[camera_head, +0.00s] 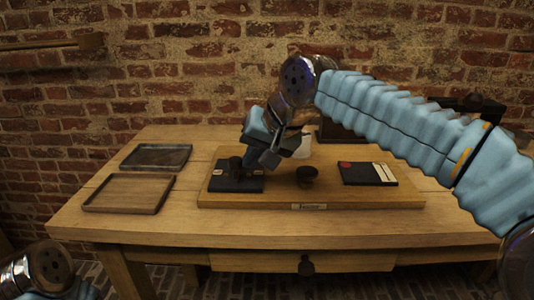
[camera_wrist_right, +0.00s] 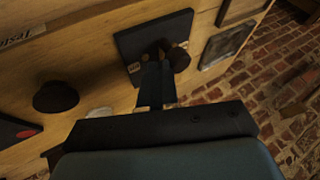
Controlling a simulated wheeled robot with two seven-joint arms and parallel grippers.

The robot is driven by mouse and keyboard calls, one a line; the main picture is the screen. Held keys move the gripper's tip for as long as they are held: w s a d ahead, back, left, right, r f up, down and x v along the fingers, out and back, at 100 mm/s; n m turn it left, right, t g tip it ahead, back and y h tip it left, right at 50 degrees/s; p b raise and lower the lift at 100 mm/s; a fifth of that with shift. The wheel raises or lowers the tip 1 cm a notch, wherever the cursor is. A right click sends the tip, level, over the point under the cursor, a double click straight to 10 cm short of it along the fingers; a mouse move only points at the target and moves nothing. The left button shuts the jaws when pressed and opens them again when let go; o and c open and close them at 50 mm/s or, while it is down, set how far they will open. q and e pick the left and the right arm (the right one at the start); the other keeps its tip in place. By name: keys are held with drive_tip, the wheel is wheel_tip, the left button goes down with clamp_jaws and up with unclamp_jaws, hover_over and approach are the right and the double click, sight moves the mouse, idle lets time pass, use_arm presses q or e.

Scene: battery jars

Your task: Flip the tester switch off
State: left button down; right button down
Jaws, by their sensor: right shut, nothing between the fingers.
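The tester is a wooden board (camera_head: 330,198) with a small label on its front edge. On its left part lies a dark switch plate (camera_head: 232,185) with a dark switch knob (camera_head: 235,164) standing on it; pale tags sit at either side. My right gripper (camera_head: 250,161) is shut and empty, just above the plate and beside the knob. In the right wrist view its fingertips (camera_wrist_right: 157,72) point at the plate (camera_wrist_right: 132,42), next to the knob (camera_wrist_right: 180,60). I cannot tell whether they touch it. My left gripper is out of view.
A dark round knob (camera_head: 307,173) stands mid-board, and a dark panel (camera_head: 358,174) with a red spot and pale strip lies right of it. Two shallow trays, one grey (camera_head: 156,167) and one wooden (camera_head: 150,209), lie at the table's left. A white object (camera_head: 303,147) stands behind the gripper.

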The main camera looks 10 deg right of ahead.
drive_tip(key=a+m, duration=0.1)
drive_tip(key=a+m+h, duration=0.1)
drive_tip(key=shift+s+a+m+t, duration=0.15)
drive_tip(key=shift+a+m+t, duration=0.15)
drive_tip(key=shift+t, duration=0.1)
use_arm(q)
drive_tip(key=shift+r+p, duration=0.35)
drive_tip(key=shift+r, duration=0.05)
use_arm(e)
drive_tip(key=shift+w+a, duration=0.25)
drive_tip(key=shift+a, duration=0.8)
drive_tip(key=shift+a, duration=0.15)
